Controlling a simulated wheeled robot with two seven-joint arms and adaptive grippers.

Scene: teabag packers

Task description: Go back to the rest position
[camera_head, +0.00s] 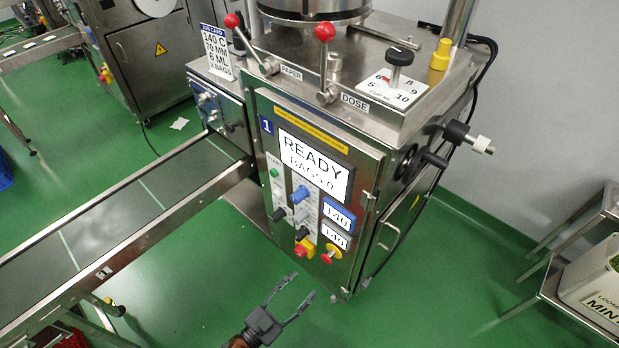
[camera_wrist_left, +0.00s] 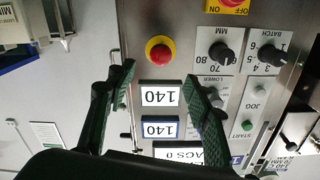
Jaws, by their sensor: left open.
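My left gripper (camera_head: 290,300) is open and empty, low in front of the packing machine's control panel (camera_head: 283,222) in the head view. In the left wrist view its two fingers (camera_wrist_left: 158,85) stand apart, with the panel upside down between and beyond them. The panel screen (camera_head: 315,165) reads READY, BAGS 0. Two small displays (camera_head: 338,215) both read 140. A red emergency button (camera_head: 330,254) and a red-and-yellow switch (camera_head: 304,248) sit at the panel's bottom. A gap between gripper and panel shows in the head view. My right gripper is in neither view.
A conveyor (camera_head: 120,215) runs out from the machine to the left. Red-knobbed levers (camera_head: 324,33) and a dose dial (camera_head: 393,88) stand on the machine top. A steel rack with a white bin (camera_head: 596,290) is at the right. Green floor is clear between rack and machine.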

